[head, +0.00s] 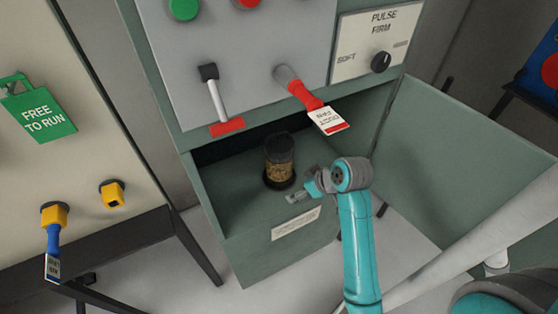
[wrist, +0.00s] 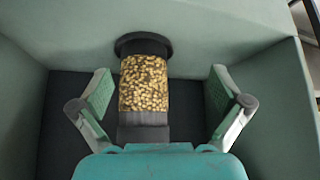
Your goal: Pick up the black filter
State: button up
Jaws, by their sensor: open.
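The black filter (head: 280,158) looks like an upright cylinder with black ends and a clear middle full of yellowish grains. It stands on the floor of an open green compartment (head: 232,205) in the head view. In the wrist view the filter (wrist: 145,85) lies between the two fingers, nearer the left one, with a visible gap on each side. My gripper (wrist: 161,92) is open and empty, its green finger pads apart on either side of the filter. In the head view my gripper (head: 298,194) is low at the filter's right; its far finger is partly hidden.
A grey panel with a lever (head: 213,90) and a red-handled tagged valve (head: 304,95) overhangs the compartment. A green flap (head: 462,135) stands open at the right. The compartment walls are close around the gripper. Yellow fittings (head: 112,193) are at the left.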

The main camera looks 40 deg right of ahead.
aim_at(290, 156)
jog(key=d+r+g, duration=0.1)
jog(key=d+r, duration=0.3)
jog(key=shift+n, duration=0.5)
jog(key=w, duration=0.8)
jog(key=shift+w+a+r, duration=0.15)
jog(key=shift+w+a, duration=0.05)
jog(key=shift+a, duration=0.05)
jog(key=w, duration=0.3)
jog(key=shift+w+a+f+y, duration=0.25)
jog(key=shift+w+f+y, duration=0.05)
jog(key=shift+w+f, duration=0.2)
jog(key=shift+f, duration=0.05)
jog(key=c, duration=1.2)
